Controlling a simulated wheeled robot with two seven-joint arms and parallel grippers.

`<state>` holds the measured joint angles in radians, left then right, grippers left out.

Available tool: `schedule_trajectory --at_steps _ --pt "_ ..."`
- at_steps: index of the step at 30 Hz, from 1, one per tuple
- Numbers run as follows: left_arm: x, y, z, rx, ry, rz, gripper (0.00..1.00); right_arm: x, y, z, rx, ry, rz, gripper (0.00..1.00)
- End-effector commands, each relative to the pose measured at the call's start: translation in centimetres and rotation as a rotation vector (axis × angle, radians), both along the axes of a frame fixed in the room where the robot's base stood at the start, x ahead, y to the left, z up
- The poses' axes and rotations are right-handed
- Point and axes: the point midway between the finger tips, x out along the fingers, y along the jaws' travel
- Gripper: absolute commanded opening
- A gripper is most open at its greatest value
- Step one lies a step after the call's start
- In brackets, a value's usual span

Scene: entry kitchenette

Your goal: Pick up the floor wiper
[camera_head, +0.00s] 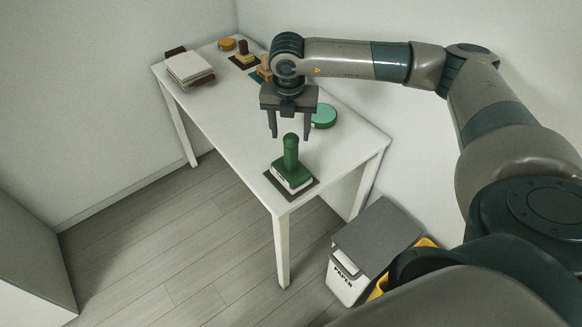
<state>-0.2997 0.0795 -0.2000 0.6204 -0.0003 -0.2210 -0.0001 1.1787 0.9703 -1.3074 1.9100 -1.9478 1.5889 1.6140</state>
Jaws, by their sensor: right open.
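I cannot make out a floor wiper in this view. My right gripper (289,128) is open and points down over the white table (218,118). Its two fingers are apart, with nothing visible held between them. A green block with an upright rounded handle (291,160), like a stamp, stands on a dark square mat (309,187) at the table's near end. The handle's top shows just below and between the fingertips; I cannot tell the exact gap. My left gripper is not in view.
A round green tin (323,116) lies right of the gripper. Further back are more handled blocks (243,52), an orange round tin (227,44) and a stack of books or paper (190,68). A grey-lidded paper bin (376,236) stands on the floor beside the table.

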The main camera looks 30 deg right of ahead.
Motion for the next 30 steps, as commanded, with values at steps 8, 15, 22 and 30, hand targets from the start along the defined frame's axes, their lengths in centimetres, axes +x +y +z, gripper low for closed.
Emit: schedule_trajectory --at_steps 8,15,22,30 --pt "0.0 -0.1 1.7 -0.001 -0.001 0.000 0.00 0.1 -0.2 -1.5 0.000 0.003 -0.001 0.55" --pt "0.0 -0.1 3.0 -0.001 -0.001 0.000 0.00 0.4 -0.5 -4.4 0.000 0.003 -0.002 0.55" --pt "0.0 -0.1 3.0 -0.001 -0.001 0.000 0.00 0.5 -0.6 -5.2 0.000 0.000 0.000 0.55" --pt "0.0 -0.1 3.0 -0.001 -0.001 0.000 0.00 0.5 -0.6 -5.1 0.000 0.000 -0.001 0.55"
